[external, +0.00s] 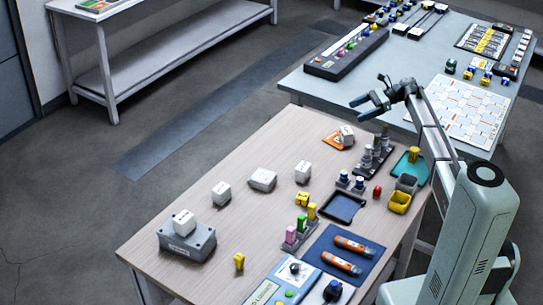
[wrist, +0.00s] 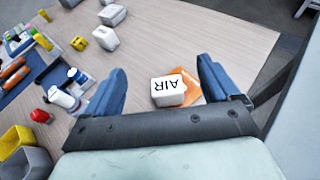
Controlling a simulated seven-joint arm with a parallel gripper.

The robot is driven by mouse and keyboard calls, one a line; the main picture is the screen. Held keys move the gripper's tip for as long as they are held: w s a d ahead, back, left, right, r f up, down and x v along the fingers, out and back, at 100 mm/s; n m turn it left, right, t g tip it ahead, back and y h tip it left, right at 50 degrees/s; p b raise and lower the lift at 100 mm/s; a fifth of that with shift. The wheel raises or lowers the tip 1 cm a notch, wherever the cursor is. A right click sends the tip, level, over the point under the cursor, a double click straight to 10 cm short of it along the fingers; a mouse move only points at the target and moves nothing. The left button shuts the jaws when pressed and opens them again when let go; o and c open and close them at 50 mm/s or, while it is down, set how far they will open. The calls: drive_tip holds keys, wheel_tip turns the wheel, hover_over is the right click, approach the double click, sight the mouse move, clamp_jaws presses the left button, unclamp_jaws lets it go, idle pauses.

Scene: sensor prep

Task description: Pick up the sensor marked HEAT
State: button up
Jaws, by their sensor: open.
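Several white sensor blocks stand on the wooden table. One (external: 347,136) sits on an orange card at the far end; in the wrist view this block (wrist: 167,92) reads AIR. Others stand in a row: one block (external: 304,172), a wider one (external: 263,180) and another (external: 221,193). One more block (external: 184,222) rests on a grey box. I cannot read HEAT on any of them; their marks are too small or turned away. My gripper (external: 363,106) is open and empty, raised above the far end. In the wrist view its blue fingers (wrist: 162,68) stand either side of the AIR block, apart from it.
The grey box (external: 187,245) is at the near left. A dark tray (external: 343,207), a yellow bin (external: 399,202), a rack with cylinders (external: 370,160) and a blue mat (external: 343,255) with orange tubes crowd the right side. The left table edge is mostly clear.

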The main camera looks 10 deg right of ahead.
idle(0.3)
wheel_tip(320, 180, up, 5)
drive_tip(key=s+a+m+t+h, duration=0.3)
drive_tip(key=s+a+m+t, duration=0.55)
drive_tip(key=s+a, duration=1.25)
approach(298, 168)
drive_tip(key=w, duration=0.2)
drive_tip(key=w+a, duration=0.1)
drive_tip(key=shift+w+f+n, duration=0.1)
drive_tip(key=shift+f+n, duration=0.25)
drive_tip(key=shift+f, duration=0.85)
drive_tip(key=shift+x, duration=3.85)
